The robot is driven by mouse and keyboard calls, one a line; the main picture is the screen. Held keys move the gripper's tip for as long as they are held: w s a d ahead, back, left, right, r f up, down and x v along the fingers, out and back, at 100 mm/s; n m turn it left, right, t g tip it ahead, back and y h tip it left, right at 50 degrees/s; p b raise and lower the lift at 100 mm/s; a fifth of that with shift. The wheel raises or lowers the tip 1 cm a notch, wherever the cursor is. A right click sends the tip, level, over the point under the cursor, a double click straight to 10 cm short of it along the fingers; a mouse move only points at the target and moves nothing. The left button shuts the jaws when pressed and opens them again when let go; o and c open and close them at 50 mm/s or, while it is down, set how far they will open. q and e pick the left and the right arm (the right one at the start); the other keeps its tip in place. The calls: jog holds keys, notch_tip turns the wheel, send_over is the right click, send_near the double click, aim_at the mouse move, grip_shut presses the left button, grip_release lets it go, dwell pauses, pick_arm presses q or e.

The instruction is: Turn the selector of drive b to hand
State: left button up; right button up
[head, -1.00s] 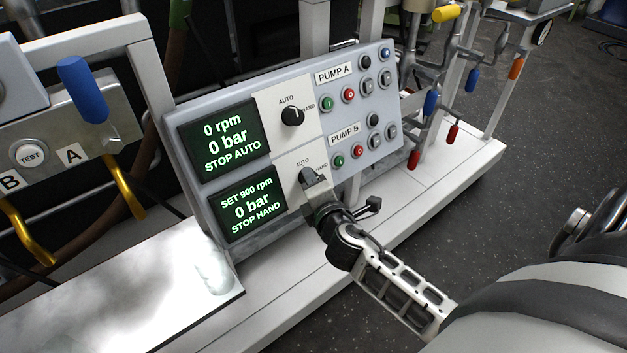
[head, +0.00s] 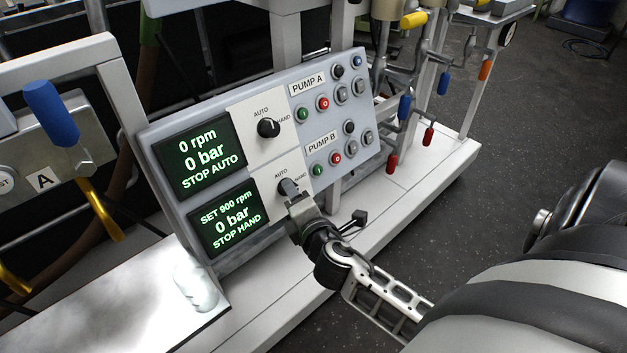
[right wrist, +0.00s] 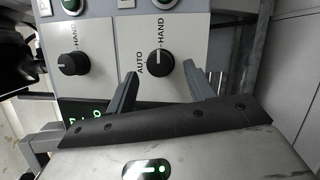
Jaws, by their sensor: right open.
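The drive B selector (head: 287,187) is a black knob on a white plate in the lower row of the panel, labelled PUMP B. In the right wrist view the knob (right wrist: 162,73) lies between the AUTO and HAND labels, its pointer towards HAND. The lower display (head: 228,217) reads SET 900 rpm, 0 bar, STOP HAND. My right gripper (head: 295,197) is just in front of the knob. In the right wrist view its fingers (right wrist: 162,76) are open, one on each side of the knob, with nothing between them gripped. My left gripper is not in view.
The drive A selector (head: 268,128) is above, its display (head: 199,155) reading STOP AUTO. Several push buttons (head: 323,103) sit to the right. A blue-handled lever (head: 52,112) stands at left, and valves with red and blue handles (head: 404,108) at right.

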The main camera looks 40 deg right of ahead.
jog(key=v, duration=1.3)
jog(key=shift+s, duration=0.3)
jog(key=shift+r, duration=0.1)
